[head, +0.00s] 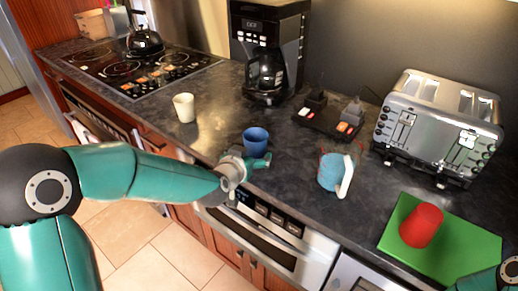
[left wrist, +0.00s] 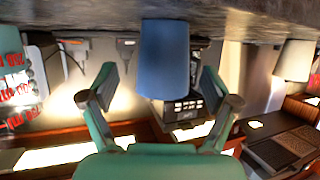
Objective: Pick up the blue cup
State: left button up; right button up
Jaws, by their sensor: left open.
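The blue cup (head: 256,141) stands upright on the dark counter near its front edge. In the left wrist view, which is upside down, the blue cup (left wrist: 165,55) shows between the two spread fingers with gaps on both sides. My left gripper (head: 247,163) is just in front of the cup, low over the counter's edge, and hides part of the cup's base. It also shows in the left wrist view (left wrist: 160,84), open and empty. Of my right arm only a piece shows at the lower right corner of the head view; its gripper is out of frame.
A white cup (head: 184,108) stands left of the blue cup, and a light-blue mug (head: 331,171) right of it. A coffee maker (head: 268,50) and toaster (head: 437,125) stand behind. A red cup (head: 421,226) is on a green board (head: 462,249). The stove (head: 140,68) is far left.

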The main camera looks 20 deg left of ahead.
aim_at(252, 152)
pick_arm(q)
jog(key=shift+a+p+x, duration=0.1)
jog(key=shift+p+x, duration=0.25)
jog(key=shift+x, duration=1.05)
jog(key=shift+a+p+x, duration=0.15)
jog(key=shift+p+x, duration=0.15)
jog(key=shift+x, duration=1.05)
jog(key=c, duration=1.3)
